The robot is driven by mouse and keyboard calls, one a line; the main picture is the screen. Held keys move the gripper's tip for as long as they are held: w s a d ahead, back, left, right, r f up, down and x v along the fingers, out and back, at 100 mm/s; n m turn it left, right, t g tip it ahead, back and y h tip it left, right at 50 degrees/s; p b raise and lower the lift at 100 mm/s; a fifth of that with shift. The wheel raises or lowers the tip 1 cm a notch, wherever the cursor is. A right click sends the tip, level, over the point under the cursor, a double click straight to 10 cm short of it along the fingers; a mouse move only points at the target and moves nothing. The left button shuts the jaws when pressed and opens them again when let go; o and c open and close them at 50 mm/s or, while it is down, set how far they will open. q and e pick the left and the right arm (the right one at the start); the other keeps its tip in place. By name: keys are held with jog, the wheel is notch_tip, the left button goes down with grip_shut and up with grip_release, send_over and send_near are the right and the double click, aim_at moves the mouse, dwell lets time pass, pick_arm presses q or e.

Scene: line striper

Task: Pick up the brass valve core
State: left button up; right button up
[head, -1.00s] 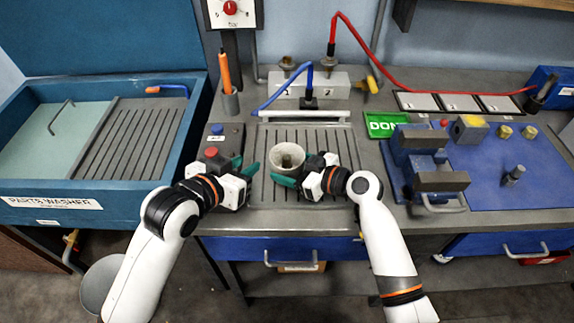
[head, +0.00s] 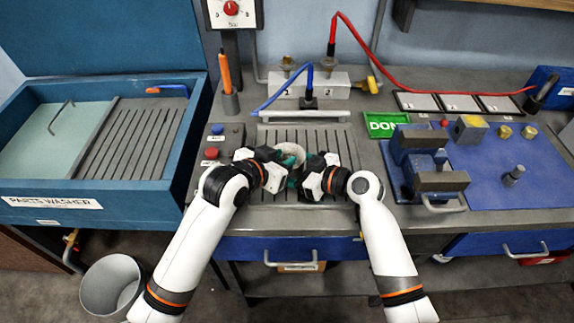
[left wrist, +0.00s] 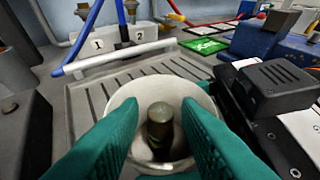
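The brass valve core, a dull brass cylinder (left wrist: 160,126), stands upright inside a white round cup (left wrist: 192,92) in the left wrist view. My left gripper (left wrist: 160,135) is open, its green fingers on either side of the core with gaps visible. In the head view my left gripper (head: 290,154) is over the cup and mostly hides it and the core. My right gripper (head: 306,174) is close beside the cup on the right; its fingertips are hidden, so I cannot tell whether they touch the cup.
The cup stands on a grooved grey drain plate (head: 345,146). A button box (head: 228,130) is to the left, and a blue vise (head: 428,165) to the right. A blue parts washer (head: 120,200) stands far left. Two brass-coloured pieces (head: 503,132) sit on the blue mat (head: 475,190).

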pick_arm(q)
jog(key=shift+w+d+f, duration=0.25)
jog(key=shift+w+f, duration=0.1)
jog(key=shift+f, duration=0.3)
jog(key=shift+f, duration=0.1)
grip_shut()
notch_tip(320, 180, up, 11)
jog(key=shift+f, duration=0.2)
jog(key=shift+w, duration=0.1)
pick_arm(e)
jog(key=o, duration=0.8)
